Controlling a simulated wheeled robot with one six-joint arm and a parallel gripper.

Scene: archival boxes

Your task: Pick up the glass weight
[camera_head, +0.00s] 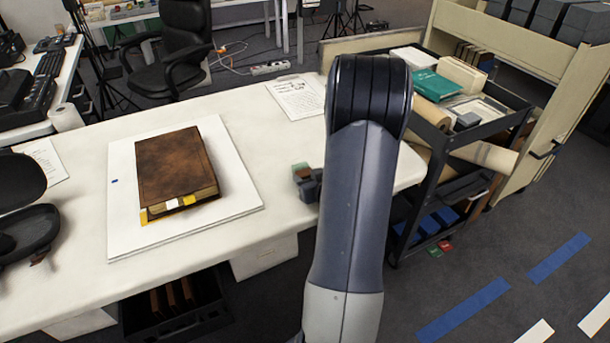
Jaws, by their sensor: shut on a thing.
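My gripper (308,184) shows only in part, as a dark shape just left of my arm near the table's right end. My arm hides the rest of it. A small greenish block (300,167), which looks like the glass weight, shows at the gripper's far side with a brownish patch below it. The gripper is shut on it. I cannot tell whether the block is clear of the white table (270,130) or touching it.
A brown leather book (175,165) with yellow and white tabs lies on a white board (235,190) at the table's middle left. A printed sheet (297,97) lies at the back. A loaded dark cart (440,145) stands right. Black chairs (182,50) are nearby.

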